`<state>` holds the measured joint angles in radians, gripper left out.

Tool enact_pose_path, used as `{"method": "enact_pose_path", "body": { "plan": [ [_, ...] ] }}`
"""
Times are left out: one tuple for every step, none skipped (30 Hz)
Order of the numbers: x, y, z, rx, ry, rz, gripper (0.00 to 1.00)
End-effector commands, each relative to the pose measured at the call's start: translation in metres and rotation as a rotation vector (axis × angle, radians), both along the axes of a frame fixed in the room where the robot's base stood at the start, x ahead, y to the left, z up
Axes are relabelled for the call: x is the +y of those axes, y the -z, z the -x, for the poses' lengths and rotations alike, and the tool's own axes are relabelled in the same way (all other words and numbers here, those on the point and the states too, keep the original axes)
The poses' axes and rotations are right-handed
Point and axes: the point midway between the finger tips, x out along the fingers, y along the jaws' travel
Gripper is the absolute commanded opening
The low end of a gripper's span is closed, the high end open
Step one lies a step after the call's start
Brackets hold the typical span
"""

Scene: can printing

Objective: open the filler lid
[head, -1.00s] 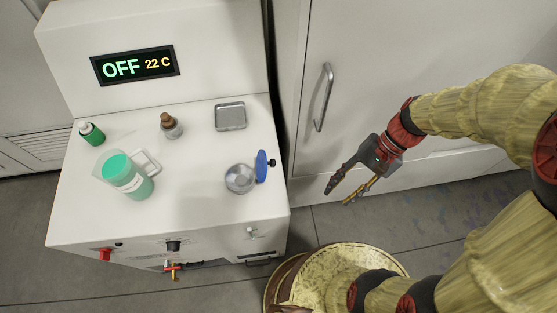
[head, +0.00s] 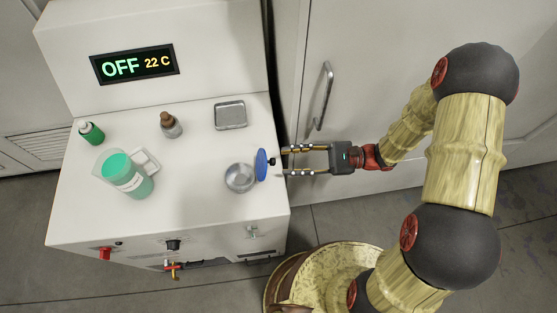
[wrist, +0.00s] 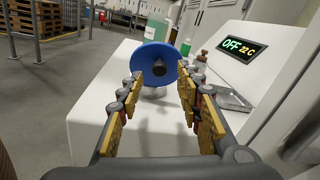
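The filler lid (head: 262,166) is a blue disc standing upright, on edge, at the right rim of the round silver filler opening (head: 239,178). The opening is uncovered. The lid's dark knob (head: 272,161) points right, towards my gripper. In the wrist view the lid (wrist: 150,58) faces me with its knob (wrist: 159,68) ahead, between the lines of my fingers. My gripper (head: 286,161) is open and empty, level, just right of the knob; whether a fingertip touches it cannot be told. In the wrist view the gripper's fingers (wrist: 159,76) are wide apart.
On the white machine's top (head: 205,210) stand a jug of green liquid (head: 130,180), a green bottle (head: 91,133), a brown-capped bottle (head: 170,125) and a metal tray (head: 230,115). The display (head: 135,65) reads OFF, 22 C. A cabinet handle (head: 323,95) is behind my gripper.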

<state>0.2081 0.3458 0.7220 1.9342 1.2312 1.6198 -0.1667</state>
Motion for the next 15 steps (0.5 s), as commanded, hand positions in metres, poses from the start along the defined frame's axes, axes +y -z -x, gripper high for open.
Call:
{"method": "enact_pose_path", "body": {
  "plan": [
    [0.009,0.001,0.002,0.001,-0.003,0.000,0.35],
    [0.013,0.001,0.003,0.000,-0.004,0.000,0.35],
    [0.019,0.000,0.003,0.000,-0.004,0.000,0.35],
    [0.022,0.000,0.004,-0.001,-0.003,0.001,0.35],
    [0.025,0.000,0.004,-0.001,-0.004,0.001,0.35],
    [0.029,0.000,0.005,0.000,-0.004,0.001,0.35],
    [0.031,0.000,0.005,0.000,-0.002,0.002,0.35],
    [0.033,0.000,0.005,0.000,-0.002,0.002,0.35],
    [0.035,0.000,0.006,0.000,-0.003,0.002,0.35],
    [0.037,0.000,0.006,0.000,-0.003,0.002,0.35],
    [0.038,0.000,0.006,0.000,-0.003,0.002,0.35],
    [0.038,0.000,0.006,0.000,-0.001,0.002,0.35],
    [0.039,0.000,0.006,0.000,-0.001,0.002,0.35],
    [0.039,0.000,0.006,0.000,0.000,0.002,0.35],
    [0.039,0.000,0.006,0.000,0.000,0.002,0.35]
  ]
}}
